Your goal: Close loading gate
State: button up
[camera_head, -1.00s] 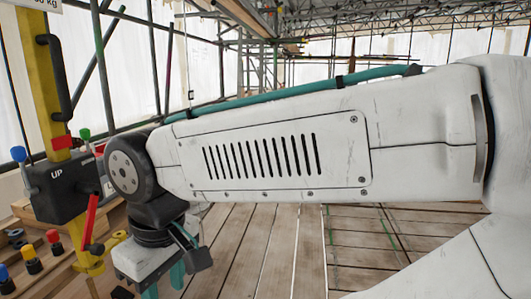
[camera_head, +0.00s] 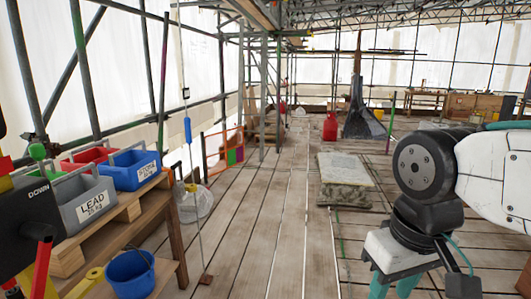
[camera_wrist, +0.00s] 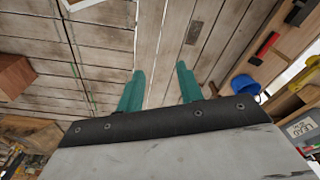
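In the head view, an orange-framed panel (camera_head: 224,147) with coloured squares stands at the left edge of the deck, beyond the workbench. It may be the loading gate; it is small and partly behind poles, so I cannot tell whether it is open or shut. My gripper (camera_head: 394,287) is at the lower right of the head view, pointing down, well apart from that panel. In the wrist view my gripper (camera_wrist: 160,69) shows two teal fingers spread apart over the plank floor, with nothing between them.
A hanging line with a blue grip (camera_head: 187,130) is near. A slab stack (camera_head: 343,180) lies mid-deck. Planks (camera_head: 262,215) between are clear.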

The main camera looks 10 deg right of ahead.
aim_at(231, 154)
jog(key=z, duration=0.15)
jog(key=i, duration=9.6)
jog(key=z, duration=0.05)
